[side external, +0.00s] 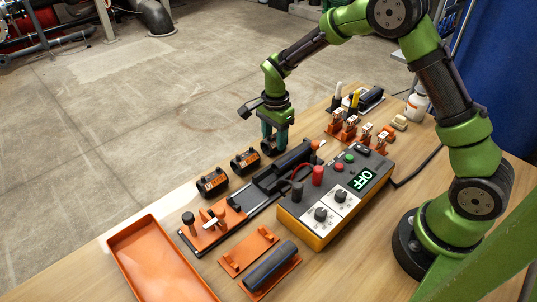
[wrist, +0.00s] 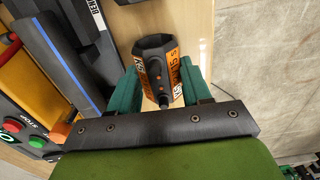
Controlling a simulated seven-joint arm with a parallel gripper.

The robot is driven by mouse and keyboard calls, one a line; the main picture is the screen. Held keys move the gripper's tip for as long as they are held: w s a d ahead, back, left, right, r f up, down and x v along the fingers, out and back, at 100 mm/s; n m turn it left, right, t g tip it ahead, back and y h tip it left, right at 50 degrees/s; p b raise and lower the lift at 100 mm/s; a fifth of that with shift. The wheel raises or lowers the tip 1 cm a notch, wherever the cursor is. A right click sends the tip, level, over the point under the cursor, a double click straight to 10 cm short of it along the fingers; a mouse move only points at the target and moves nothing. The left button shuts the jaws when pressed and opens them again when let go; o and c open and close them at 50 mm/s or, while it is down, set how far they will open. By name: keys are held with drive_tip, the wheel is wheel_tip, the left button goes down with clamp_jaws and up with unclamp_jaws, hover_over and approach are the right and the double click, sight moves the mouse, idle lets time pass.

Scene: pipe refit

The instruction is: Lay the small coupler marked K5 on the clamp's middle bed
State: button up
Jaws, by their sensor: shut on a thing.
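My gripper (side external: 274,143) is shut on a small black coupler with an orange label. In the wrist view the coupler (wrist: 157,66) sits between the two green fingers (wrist: 160,88), its label reading K5. In the side view the fingers mostly hide it; I cannot tell whether it touches the table. The clamp (side external: 262,184) is a long dark frame just in front of the gripper, with an orange toggle end at left. Its middle looks empty. A dark pipe with a blue stripe (wrist: 62,62) lies left of the gripper in the wrist view.
Two black couplers with orange labels (side external: 212,182) (side external: 245,160) stand left of the gripper. A control box showing OFF (side external: 330,195) lies in front of the clamp. An orange tray (side external: 127,240), a cradled pipe (side external: 270,268) and orange racks (side external: 350,127) stand around.

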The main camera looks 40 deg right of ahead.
sight(274, 137)
drive_tip(key=shift+r, duration=0.15)
drive_tip(key=shift+r, duration=1.35)
drive_tip(key=shift+r, duration=0.1)
drive_tip(key=shift+r, duration=0.95)
